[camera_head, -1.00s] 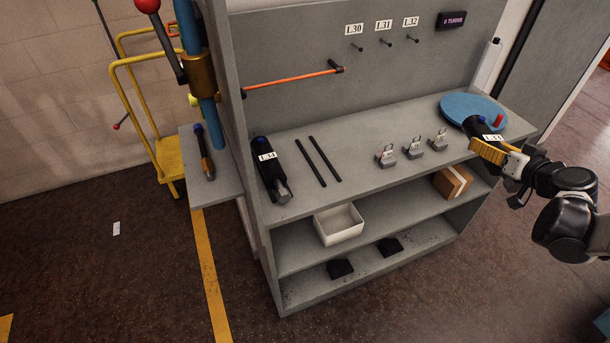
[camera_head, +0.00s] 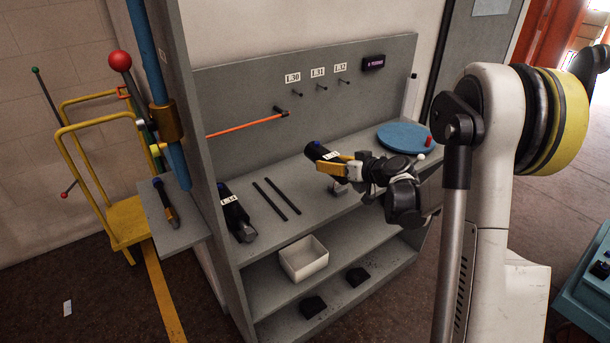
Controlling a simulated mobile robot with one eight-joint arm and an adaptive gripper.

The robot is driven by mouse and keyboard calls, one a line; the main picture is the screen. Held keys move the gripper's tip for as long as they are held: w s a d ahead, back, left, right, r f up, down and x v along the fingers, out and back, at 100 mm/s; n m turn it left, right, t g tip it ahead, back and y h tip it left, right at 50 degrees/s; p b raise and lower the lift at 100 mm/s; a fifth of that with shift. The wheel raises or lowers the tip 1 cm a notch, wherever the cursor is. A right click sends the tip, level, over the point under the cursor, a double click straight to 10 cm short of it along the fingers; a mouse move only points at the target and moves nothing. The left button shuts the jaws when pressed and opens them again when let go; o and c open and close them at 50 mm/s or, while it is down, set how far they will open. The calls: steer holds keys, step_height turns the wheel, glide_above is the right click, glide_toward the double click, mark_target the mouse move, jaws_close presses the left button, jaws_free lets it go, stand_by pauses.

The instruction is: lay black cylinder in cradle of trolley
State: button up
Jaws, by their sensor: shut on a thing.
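A second black cylinder (camera_head: 232,207), also labelled, lies at the bench's left end. A yellow trolley (camera_head: 128,222) with tube handles stands at the far left, behind the bench's side panel. I cannot make out a cradle on it.
A small side shelf (camera_head: 178,228) holds a black and orange tool (camera_head: 166,202). Two black rods (camera_head: 277,198) lie on the bench (camera_head: 300,184). A white bin (camera_head: 304,258) is on the shelf below. A teal unit (camera_head: 588,292) is partly in view at right. The floor at front left is mostly clear.

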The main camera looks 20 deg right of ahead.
steer(key=b, duration=0.4)
glide_above(295, 199)
step_height(295, 199, down, 7)
steer(key=shift+r, duration=0.15)
step_height(295, 199, down, 4)
steer(key=b, duration=0.2)
steer(key=shift+b, duration=0.4)
steer(key=o, duration=1.4)
